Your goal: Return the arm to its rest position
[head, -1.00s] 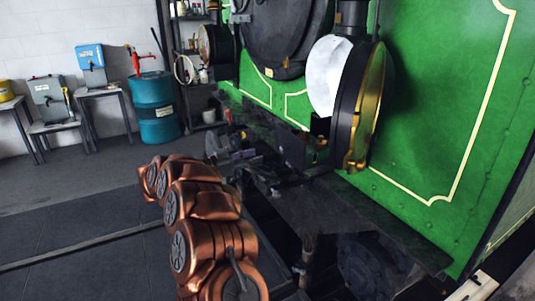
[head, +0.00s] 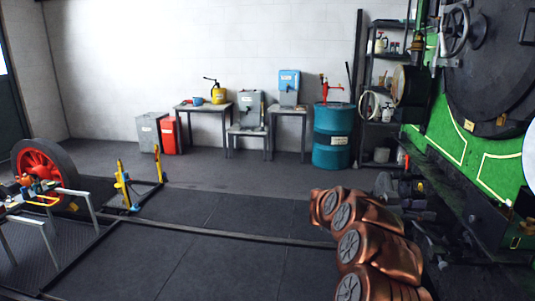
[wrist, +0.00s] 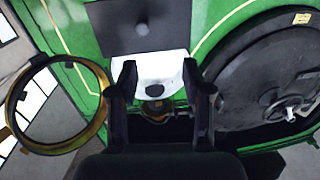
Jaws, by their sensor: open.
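My arm, in copper-coloured links, shows at the lower right of the head view, beside the front of the green steam tram (head: 488,170). My gripper (wrist: 160,75) shows in the wrist view with its two dark fingers apart and nothing between them. Behind the fingers are a white rounded surface (wrist: 160,68) and the tram's green front (wrist: 235,12). The round black smokebox door (wrist: 265,75) is to the right of the fingers, and a brass-rimmed lamp (wrist: 20,115) is to the left. The gripper is hidden in the head view.
A blue drum (head: 332,140), small tables (head: 205,107) and a shelf rack (head: 385,75) stand along the back wall. A red wheel (head: 42,172) and yellow stands (head: 122,185) are at the left. The middle floor (head: 220,215) is clear.

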